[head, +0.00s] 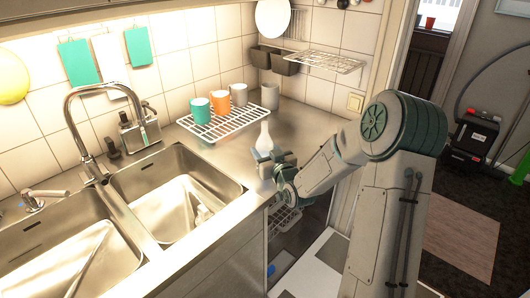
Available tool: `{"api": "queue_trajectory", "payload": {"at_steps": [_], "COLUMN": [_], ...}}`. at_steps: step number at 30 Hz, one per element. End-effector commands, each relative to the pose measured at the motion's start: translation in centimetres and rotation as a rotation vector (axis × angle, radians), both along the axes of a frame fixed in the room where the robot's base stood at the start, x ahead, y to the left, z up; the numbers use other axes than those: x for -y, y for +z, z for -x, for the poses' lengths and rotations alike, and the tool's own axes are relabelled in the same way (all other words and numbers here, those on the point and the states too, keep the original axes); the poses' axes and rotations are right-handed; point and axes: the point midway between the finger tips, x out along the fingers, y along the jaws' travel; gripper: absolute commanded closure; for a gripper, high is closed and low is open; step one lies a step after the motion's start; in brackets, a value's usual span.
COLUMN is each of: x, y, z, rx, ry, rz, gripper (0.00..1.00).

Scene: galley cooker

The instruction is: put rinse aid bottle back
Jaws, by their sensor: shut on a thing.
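The rinse aid bottle, as I take it, is a white bottle (264,138) with a narrow neck. It stands upright over the right part of the steel counter, near its front edge. My gripper (271,162) reaches in from the right and is shut on its lower part. The fingers hide the bottle's base, so I cannot tell whether it touches the counter.
Left of the bottle is a double sink (175,205) with a curved tap (78,120). Behind it, a white wire rack (220,122) holds several cups. Below the counter is an open space with a wire rack (283,220) and a blue item (279,265).

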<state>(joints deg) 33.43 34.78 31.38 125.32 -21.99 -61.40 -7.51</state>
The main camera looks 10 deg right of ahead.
Motion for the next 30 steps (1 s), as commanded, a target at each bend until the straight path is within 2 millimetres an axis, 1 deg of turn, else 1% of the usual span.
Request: {"api": "queue_trajectory", "payload": {"at_steps": [3,11,16,17,18,19,26,30], "x": [-0.02,-0.01,-0.01,0.01,0.01,0.01,0.01,0.01], "y": [-0.59,-0.64,-1.08,-0.96,-0.93,-0.93,-0.92,-0.52], "z": [0.01,0.01,0.02,0.02,0.02,0.02,0.02,0.02], "rx": [0.001,0.002,0.002,0.001,0.001,0.001,0.001,0.001], "ry": [0.000,0.000,0.000,0.000,0.000,0.000,0.000,0.000], "rz": [0.000,0.001,0.001,0.001,0.001,0.001,0.001,0.000], "gripper": [0.78,0.78,0.78,0.41,0.29,0.27,0.27,0.27]}}
